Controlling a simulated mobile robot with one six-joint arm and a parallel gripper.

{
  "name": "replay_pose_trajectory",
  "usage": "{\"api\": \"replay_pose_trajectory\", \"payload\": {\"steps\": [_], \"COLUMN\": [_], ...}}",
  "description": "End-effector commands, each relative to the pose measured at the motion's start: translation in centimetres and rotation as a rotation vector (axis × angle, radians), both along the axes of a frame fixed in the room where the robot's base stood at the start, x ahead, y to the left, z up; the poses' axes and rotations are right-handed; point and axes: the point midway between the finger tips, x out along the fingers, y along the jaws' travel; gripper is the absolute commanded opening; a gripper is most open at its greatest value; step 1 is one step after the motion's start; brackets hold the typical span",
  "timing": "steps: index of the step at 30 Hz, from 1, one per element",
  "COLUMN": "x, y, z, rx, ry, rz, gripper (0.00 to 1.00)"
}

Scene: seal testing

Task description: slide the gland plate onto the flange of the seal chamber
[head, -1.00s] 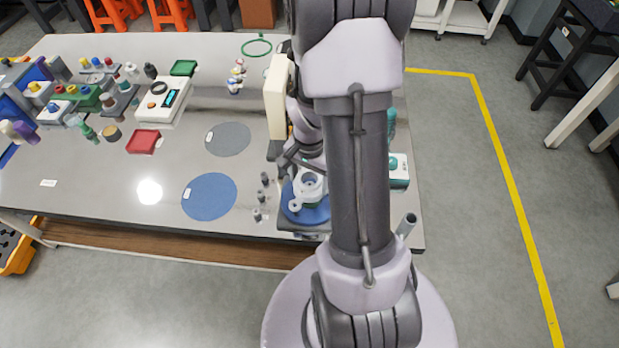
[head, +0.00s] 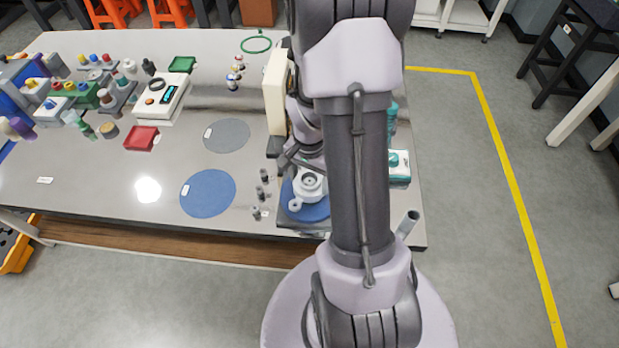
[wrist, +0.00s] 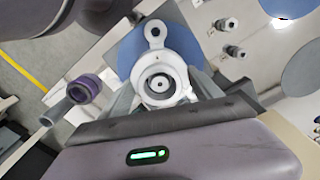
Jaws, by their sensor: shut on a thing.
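My gripper (wrist: 165,88) points down over the blue round mat (wrist: 122,50), its two fingers on either side of a pale ring-shaped part. I take this ring to be the gland plate (wrist: 183,78); it is held between the fingers. A dark round bore with a small bright centre shows inside it. The white seal chamber (wrist: 154,52) lies under and beyond it, with a round lug at its far end. In the head view the white chamber (head: 296,204) stands on the blue mat (head: 318,212), partly behind my arm. I cannot tell whether plate and flange touch.
Several small grey fittings (head: 264,190) stand just left of the chamber. A purple-rimmed cylinder (wrist: 83,89) is near the left finger in the wrist view. A teal-and-white box (head: 399,166) is right of my arm. Blue (head: 208,193) and grey (head: 227,135) discs lie clear on the table.

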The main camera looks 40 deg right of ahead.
Motion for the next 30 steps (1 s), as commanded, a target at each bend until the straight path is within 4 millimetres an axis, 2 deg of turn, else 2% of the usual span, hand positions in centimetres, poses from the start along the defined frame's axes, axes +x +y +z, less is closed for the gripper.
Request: {"api": "replay_pose_trajectory", "payload": {"steps": [10,30], "x": [0.0,0.0], "y": [0.0,0.0], "z": [-1.2,-1.7], "rx": [0.000,0.000], "ry": [0.000,0.000], "rz": [0.000,0.000], "gripper": [0.13,0.13]}}
